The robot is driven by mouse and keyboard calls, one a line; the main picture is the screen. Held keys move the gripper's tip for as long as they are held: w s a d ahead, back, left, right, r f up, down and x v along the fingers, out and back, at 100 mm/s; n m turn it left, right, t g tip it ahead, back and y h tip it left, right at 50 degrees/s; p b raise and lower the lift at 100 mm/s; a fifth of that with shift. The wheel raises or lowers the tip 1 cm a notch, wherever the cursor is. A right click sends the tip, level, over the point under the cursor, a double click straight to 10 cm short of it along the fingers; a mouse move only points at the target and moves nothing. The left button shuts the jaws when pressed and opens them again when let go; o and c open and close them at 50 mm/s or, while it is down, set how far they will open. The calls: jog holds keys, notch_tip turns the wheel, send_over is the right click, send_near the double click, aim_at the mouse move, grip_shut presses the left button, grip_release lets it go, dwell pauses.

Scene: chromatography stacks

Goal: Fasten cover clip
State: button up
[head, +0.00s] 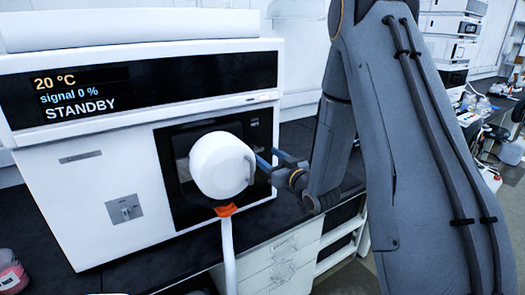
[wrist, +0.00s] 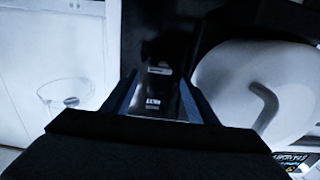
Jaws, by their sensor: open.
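A round white cover (head: 218,165) sits on the black front panel (head: 178,190) of a white instrument. A bent grey handle or lever (wrist: 262,105) shows on the cover (wrist: 225,70) in the wrist view; I cannot tell if it is the clip. An orange piece (head: 225,210) is just below the cover, above a white tube. My gripper (head: 270,160), with blue fingers, is open at the cover's right side. In the wrist view, my gripper (wrist: 160,95) has only a dark labelled surface showing between its fingers. Any contact with the cover is unclear.
The instrument's display (head: 140,92) reads 20 °C, signal 0 %, STANDBY. A grey latch plate (head: 125,209) is on its lower left. The dark bench (head: 150,265) has a reddish container (head: 12,275) at far left. White drawers (head: 268,268) are below the bench.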

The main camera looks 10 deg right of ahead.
aim_at(259, 150)
jog(key=shift+p+x, duration=0.5)
jog(key=shift+x, duration=1.4)
jog(key=c, duration=1.1)
jog(key=shift+o, duration=0.2)
